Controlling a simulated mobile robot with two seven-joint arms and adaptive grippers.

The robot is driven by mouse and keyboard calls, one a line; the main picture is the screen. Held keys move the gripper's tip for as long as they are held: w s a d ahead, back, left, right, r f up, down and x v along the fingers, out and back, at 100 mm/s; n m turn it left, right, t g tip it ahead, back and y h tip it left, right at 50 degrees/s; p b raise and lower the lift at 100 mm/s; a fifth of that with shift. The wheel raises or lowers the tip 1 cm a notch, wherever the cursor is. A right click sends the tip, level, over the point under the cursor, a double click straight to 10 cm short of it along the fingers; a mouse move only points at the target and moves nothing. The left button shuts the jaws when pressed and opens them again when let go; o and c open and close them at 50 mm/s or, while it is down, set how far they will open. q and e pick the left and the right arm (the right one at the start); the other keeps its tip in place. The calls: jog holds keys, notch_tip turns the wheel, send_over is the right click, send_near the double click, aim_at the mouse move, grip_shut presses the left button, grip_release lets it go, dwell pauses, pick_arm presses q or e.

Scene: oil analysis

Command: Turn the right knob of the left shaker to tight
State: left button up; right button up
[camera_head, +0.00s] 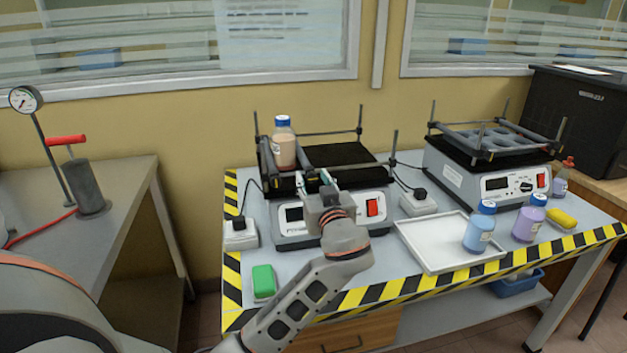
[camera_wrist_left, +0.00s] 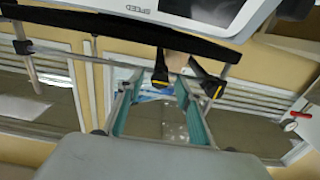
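The left shaker (camera_head: 378,183) stands on the bench with a black platform and a bottle of peach liquid (camera_head: 284,150) on it. Its right knob (camera_wrist_left: 160,71), black with a yellow mark, is at the front of the platform. In the left wrist view, which is upside down, it shows between my fingertips with gaps on both sides. The left knob (camera_wrist_left: 208,81) shows just right of them. My left gripper (camera_head: 322,184) is open at the shaker's front edge; its teal fingers also show in the wrist view (camera_wrist_left: 158,82). Part of the shaker's front panel is hidden behind the gripper.
A second shaker (camera_head: 515,184) stands to the right. A white tray (camera_head: 425,240), a blue-liquid bottle (camera_head: 479,230) and a purple-liquid bottle (camera_head: 529,220) are in front of it. A green block (camera_head: 264,281) lies at the front left. Upright rods rise at the platform's corners.

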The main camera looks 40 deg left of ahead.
pick_arm(q)
grip_shut()
